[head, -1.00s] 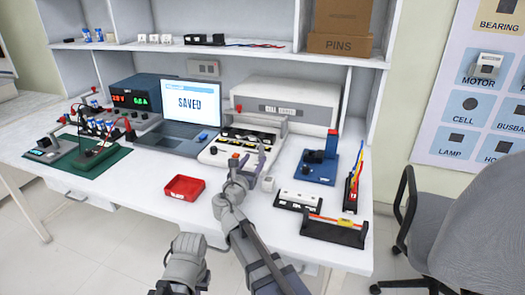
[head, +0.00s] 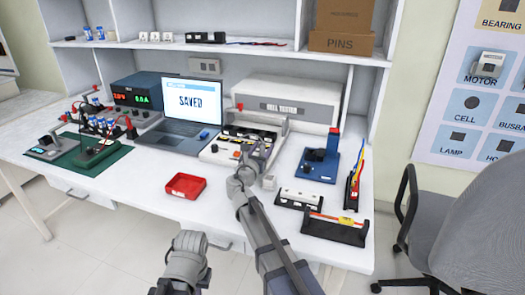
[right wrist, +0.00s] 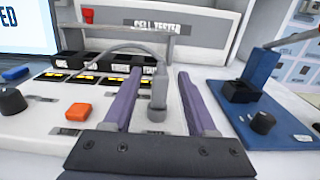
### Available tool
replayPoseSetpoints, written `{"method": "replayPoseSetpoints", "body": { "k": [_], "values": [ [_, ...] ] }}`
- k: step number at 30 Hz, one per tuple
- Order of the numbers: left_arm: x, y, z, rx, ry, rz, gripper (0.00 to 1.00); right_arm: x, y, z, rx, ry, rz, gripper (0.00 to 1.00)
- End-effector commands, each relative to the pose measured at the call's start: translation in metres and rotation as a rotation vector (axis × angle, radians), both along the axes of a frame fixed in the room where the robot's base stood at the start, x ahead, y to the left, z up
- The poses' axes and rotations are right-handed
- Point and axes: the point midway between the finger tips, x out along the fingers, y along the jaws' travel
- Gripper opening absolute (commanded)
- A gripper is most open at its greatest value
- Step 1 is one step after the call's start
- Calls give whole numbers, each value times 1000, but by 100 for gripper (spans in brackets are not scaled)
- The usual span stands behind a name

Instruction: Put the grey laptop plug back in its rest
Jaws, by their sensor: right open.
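The grey laptop plug (right wrist: 157,92) stands upright on the white cell tester (right wrist: 200,40) deck in the right wrist view. Its grey cable arcs from its top toward the left. My right gripper (right wrist: 156,80) is open, with one purple finger on each side of the plug and gaps showing. I cannot tell whether the plug sits in its rest; its foot is partly hidden by the gripper. In the head view my right gripper (head: 257,150) is over the front right of the tester and hides the plug. The laptop (head: 185,115) shows "SAVED". My left gripper's jaws do not show.
An orange button (right wrist: 78,112) and a black knob (right wrist: 10,101) are left of the gripper. A blue fixture (head: 318,160) stands to the right.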

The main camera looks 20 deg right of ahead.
Motion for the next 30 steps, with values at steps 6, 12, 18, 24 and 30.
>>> {"method": "replayPoseSetpoints", "body": {
  "k": [6, 12, 18, 24, 30],
  "values": [
    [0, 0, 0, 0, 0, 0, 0, 0, 0, 0, 0, 0, 0, 35],
    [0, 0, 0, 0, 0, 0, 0, 0, 0, 0, 0, 0, 0, 12],
    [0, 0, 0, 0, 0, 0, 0, 0, 0, 0, 0, 0, 0, 0],
    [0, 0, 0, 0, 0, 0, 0, 0, 0, 0, 0, 0, 0, 0],
    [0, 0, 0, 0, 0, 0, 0, 0, 0, 0, 0, 0, 0, 0]
  ]
}}
